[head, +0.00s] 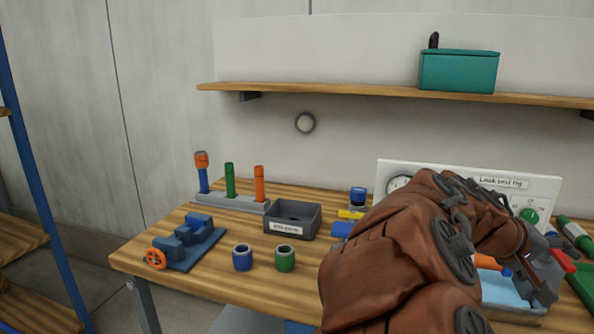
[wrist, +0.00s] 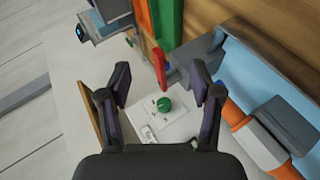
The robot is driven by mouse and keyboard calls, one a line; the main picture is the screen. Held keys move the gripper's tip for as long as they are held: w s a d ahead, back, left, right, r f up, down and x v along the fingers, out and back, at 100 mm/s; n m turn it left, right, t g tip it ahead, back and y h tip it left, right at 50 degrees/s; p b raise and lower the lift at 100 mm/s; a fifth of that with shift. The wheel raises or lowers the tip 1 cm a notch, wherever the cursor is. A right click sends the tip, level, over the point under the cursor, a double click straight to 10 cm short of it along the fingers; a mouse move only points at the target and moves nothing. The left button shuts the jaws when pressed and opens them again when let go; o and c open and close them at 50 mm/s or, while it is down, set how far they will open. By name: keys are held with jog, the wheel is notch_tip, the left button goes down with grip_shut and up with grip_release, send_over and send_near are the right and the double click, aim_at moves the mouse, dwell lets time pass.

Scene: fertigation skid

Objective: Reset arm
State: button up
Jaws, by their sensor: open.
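My arm reaches in from the lower right of the head view, and my gripper (head: 545,270) is over the right part of the bench, by the white Leak test rig panel (head: 395,168). In the wrist view my gripper (wrist: 162,92) is open, its two dark fingers spread with nothing held. The panel with its green knob (wrist: 164,104) shows beyond and between the fingers. The same green knob (head: 529,216) shows in the head view. A light blue tray (head: 500,288) with orange and grey pieces lies below the gripper, partly hidden by my arm.
On the wooden bench (head: 200,285) stand a peg rack (head: 230,203), a grey bin (head: 291,220), a blue vise-like fixture (head: 187,243), a blue ring (head: 242,257) and a green ring (head: 285,258). A shelf (head: 330,90) above holds a teal box (head: 459,71).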

jog(key=s+a+f+n+g+y, duration=0.1)
jog(key=s+a+f+g+y, duration=0.1)
jog(key=s+a+f+y, duration=0.65)
jog(key=s+a+f+n+g+y, duration=0.15)
jog(key=s+a+f+y, duration=0.25)
jog(key=s+a+f, duration=0.95)
jog(key=a+r+p, duration=0.3)
jog(key=r+p, duration=1.2)
jog(key=r, duration=0.3)
jog(key=shift+m+t, duration=0.35)
